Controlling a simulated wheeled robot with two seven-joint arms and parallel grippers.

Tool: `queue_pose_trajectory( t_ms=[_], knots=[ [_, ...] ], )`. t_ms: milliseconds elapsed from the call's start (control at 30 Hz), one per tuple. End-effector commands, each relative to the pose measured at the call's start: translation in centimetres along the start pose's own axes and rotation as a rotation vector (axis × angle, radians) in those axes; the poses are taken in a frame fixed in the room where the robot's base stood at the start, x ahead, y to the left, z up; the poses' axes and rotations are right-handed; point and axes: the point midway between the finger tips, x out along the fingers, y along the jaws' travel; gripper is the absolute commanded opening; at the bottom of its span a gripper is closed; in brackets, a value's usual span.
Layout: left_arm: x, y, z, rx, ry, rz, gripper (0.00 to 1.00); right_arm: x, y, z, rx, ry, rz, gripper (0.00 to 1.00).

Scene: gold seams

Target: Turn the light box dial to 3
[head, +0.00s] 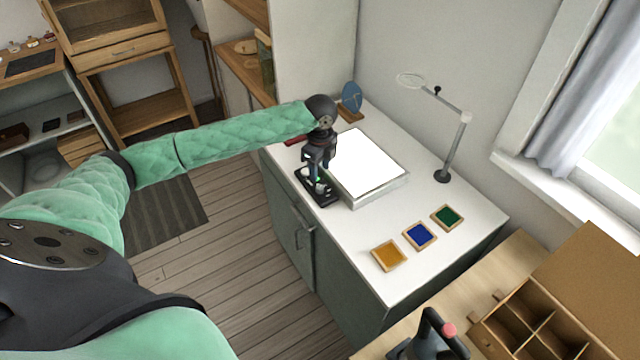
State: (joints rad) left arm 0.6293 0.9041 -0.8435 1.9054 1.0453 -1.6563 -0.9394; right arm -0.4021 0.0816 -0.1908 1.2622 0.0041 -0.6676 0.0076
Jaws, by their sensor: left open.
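The light box (368,163) lies on the white counter with its bright white top lit. A black plate (326,201) is at its near left side, with small pale and green parts on it. My left gripper (319,183) points down over this plate, open, its fingers close to the small parts. I cannot tell whether they touch. The gripper covers much of the plate, and I cannot make out the dial or its setting.
Yellow (389,255), blue (420,235) and green (446,217) framed squares lie right of the light box. A magnifier lamp (444,174) stands behind them. A blue disc on a stand (351,101) is at the back. A wooden divided box (535,325) is at lower right.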

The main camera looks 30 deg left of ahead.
Motion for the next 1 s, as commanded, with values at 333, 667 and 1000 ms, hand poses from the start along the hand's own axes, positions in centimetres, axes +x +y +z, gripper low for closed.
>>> queue_pose_trajectory(
  t_ms=[333,667,1000],
  knots=[
    [4.3,0.1,-0.1,-0.001,0.001,0.003,0.44,2.4,2.0,3.1,-0.017,0.009,0.020,0.36],
    [7.2,0.1,-0.1,0.000,0.000,0.001,0.44,3.3,2.3,4.8,-0.020,0.011,0.023,0.36],
    [7.3,0.1,0.0,0.000,0.000,0.000,0.33,3.4,2.4,4.9,-0.020,0.012,0.024,0.36]
  ],
)
